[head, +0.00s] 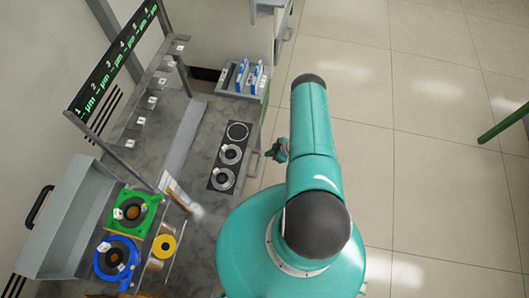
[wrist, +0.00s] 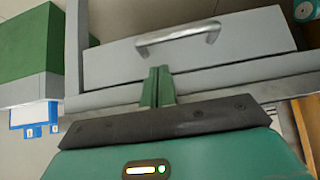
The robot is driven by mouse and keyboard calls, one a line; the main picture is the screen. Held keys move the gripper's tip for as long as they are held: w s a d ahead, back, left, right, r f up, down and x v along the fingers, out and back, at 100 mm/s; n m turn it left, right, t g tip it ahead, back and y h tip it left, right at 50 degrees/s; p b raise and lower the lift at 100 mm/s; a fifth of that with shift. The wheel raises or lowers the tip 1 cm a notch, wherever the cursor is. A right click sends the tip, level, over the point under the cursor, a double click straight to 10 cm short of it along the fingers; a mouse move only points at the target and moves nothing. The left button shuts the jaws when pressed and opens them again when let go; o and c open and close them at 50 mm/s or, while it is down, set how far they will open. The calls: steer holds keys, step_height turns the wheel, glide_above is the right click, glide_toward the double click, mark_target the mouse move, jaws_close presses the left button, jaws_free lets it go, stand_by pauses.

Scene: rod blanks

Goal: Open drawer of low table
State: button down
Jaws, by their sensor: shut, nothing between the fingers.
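The low table (head: 202,185) has a grey top and stands left of my arm in the head view. Its drawer handle (head: 254,163) juts from the right edge. In the wrist view the grey drawer front (wrist: 240,48) fills the upper middle, with a silver bar handle (wrist: 180,36) across it. The drawer looks closed. My gripper (head: 280,151) is just right of the handle in the head view, apart from it. In the wrist view its green fingers (wrist: 157,84) are together and empty, below the handle in the picture. The fingertips appear not to touch the handle.
A black panel with three round rings (head: 230,154) lies on the table top near the handle. A tray with blue-and-white items (head: 243,77) is at the back. Green and blue fixtures (head: 130,213) stand at the left front.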

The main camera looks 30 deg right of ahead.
steer(key=x, duration=0.8)
steer(key=shift+a+f, duration=0.1)
steer(key=shift+a, duration=0.05)
steer(key=shift+s, duration=0.2)
